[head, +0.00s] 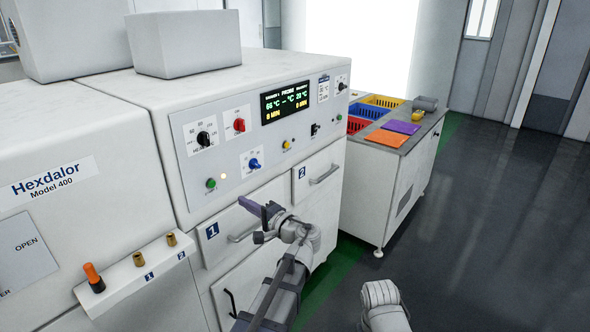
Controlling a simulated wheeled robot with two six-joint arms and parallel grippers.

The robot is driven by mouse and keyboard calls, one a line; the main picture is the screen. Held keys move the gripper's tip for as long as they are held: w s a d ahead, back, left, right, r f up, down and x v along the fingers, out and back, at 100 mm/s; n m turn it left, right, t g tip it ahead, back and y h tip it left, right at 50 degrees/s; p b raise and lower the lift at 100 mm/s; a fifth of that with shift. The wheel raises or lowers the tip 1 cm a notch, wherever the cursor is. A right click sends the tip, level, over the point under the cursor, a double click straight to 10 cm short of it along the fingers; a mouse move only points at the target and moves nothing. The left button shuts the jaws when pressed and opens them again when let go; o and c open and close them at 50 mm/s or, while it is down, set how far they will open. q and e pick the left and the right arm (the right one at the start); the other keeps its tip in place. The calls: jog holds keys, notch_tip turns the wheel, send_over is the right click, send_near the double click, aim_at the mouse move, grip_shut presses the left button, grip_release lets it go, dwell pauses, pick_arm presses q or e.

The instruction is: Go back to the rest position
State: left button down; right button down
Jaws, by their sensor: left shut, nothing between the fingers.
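My left gripper (262,209) is shut and empty. It is in front of the white machine's control panel, just above the handle of drawer 1 (240,234). I cannot tell from this one view whether it touches the machine. My left arm reaches up to it from the bottom of the picture. Part of my right arm shows at the bottom right, but its gripper is out of view.
The white Hexdalor machine (110,118) fills the left. Drawer 2 (305,182) looks closed. A side cabinet (372,200) holds coloured baskets (366,111), an orange sheet (385,139) and a purple sheet (401,127). The dark floor (500,220) at right is clear.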

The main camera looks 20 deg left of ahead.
pick_arm(q)
jog(key=s+d+f+g+h+p, duration=0.1)
jog(key=s+d+f+g+h, duration=0.2)
jog(key=s+d+f+h, duration=0.4)
jog(key=s+d+f+n+g+h+p, duration=0.1)
jog(key=s+d+f+g+h, duration=0.3)
jog(key=s+d+f+h, duration=0.4)
jog(key=s+d+f, duration=0.2)
jog(key=s+d, duration=0.1)
jog(key=d, duration=0.3)
jog(key=s+d+f, duration=0.3)
jog(key=s+d, duration=0.1)
jog(key=d, duration=0.3)
jog(key=shift+g, duration=0.3)
